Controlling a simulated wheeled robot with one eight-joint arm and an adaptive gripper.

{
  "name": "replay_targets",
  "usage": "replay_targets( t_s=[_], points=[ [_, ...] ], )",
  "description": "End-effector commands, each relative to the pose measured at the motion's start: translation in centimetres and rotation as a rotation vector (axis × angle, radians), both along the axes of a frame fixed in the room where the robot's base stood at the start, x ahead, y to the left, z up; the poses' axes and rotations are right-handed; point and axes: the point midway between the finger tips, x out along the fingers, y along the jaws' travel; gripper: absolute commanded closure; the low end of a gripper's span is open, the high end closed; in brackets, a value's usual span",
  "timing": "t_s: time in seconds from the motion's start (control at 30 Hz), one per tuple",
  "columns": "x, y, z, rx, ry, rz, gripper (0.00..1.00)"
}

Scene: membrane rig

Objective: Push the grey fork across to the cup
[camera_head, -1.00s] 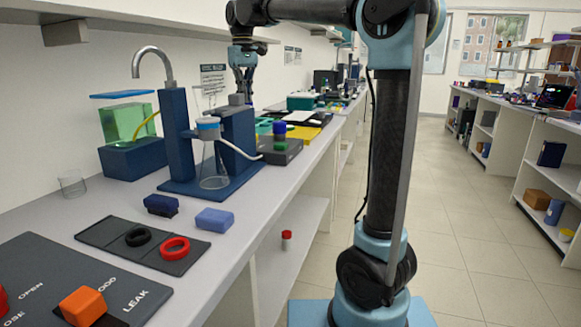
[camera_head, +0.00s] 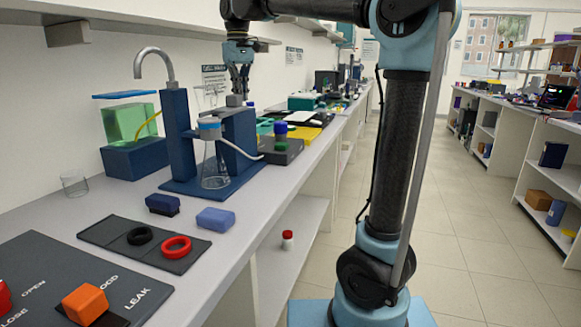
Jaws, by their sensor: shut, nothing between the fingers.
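My gripper (camera_head: 239,86) is shut and points down over the blue rig (camera_head: 176,140) on the bench. Its fingertips are at or just above a small grey piece (camera_head: 234,100) on top of the rig's right block. This grey piece may be the grey fork, but its shape is too small to tell, and I cannot tell whether the fingers touch it. A small empty glass (camera_head: 74,185) stands on the bench at the left.
Blue blocks (camera_head: 215,218) and a dark mat (camera_head: 115,232) with black and red rings lie in front. A wall shelf (camera_head: 110,22) is overhead.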

Motion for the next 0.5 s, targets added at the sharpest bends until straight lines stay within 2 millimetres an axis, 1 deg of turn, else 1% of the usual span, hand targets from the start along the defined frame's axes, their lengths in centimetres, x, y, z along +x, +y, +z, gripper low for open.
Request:
replay_targets(
  t_s=[0.27,0.5],
  points=[
    [-0.62,0.2,-0.01,0.0,0.0,0.0,1.0],
    [-0.36,0.1,0.0,0.0,0.0,-0.001,1.0]
  ],
)
